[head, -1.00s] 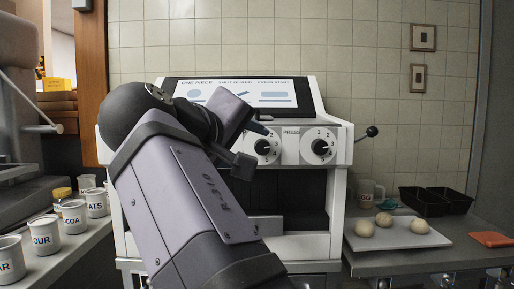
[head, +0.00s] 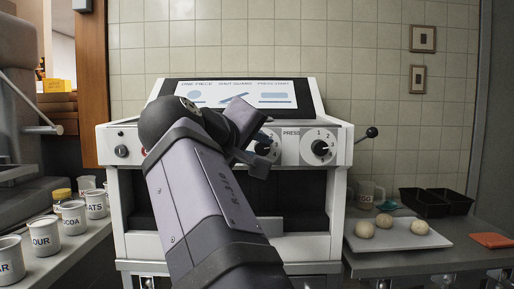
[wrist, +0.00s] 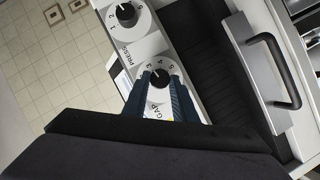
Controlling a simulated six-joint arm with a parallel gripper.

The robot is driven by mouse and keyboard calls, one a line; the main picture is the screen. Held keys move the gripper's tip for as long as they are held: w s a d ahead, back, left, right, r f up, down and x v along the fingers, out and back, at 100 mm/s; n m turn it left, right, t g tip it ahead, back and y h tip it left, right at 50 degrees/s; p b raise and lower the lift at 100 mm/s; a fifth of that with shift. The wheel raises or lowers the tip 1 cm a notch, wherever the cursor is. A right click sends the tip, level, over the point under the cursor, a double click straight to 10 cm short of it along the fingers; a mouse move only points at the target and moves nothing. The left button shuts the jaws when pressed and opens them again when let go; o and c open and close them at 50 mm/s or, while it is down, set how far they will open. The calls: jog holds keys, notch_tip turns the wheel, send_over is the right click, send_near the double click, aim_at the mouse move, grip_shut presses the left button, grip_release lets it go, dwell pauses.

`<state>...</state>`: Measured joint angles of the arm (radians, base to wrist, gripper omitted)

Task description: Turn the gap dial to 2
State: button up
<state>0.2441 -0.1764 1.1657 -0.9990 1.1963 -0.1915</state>
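The gap dial (wrist: 160,77) is a dark round knob on a white numbered disc, with the word GAP beside it in the wrist view. In the head view the gap dial (head: 267,143) is partly hidden behind my gripper (head: 262,155). In the wrist view my gripper (wrist: 162,82) has its two dark blue fingers apart, one on each side of the knob. The numbers 3, 4 and 5 show around the dial; its other numbers are hidden. I cannot tell whether the fingers touch the knob, or exactly where its pointer stands.
The press dial (head: 320,147) sits just right of the gap dial on the white machine's panel (head: 343,140). A black-knobbed lever (head: 371,132) sticks out at the right. A tray (head: 398,240) with dough balls and several canisters (head: 44,236) flank the machine.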

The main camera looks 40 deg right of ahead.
jog(key=shift+c, duration=0.6)
jog(key=shift+f, duration=0.1)
jog(key=n+h+b, duration=0.1)
jog(key=n+b, duration=0.1)
jog(key=shift+f+n+h+b, duration=0.3)
jog(key=shift+n+h+b, duration=0.1)
jog(key=shift+f+n+h+b, duration=0.1)
jog(key=shift+n+h+b, duration=0.6)
jog(key=shift+n+b, duration=0.9)
jog(key=shift+n, duration=0.3)
jog(key=o, duration=1)
jog(key=shift+o, duration=0.2)
jog(key=shift+a, duration=0.15)
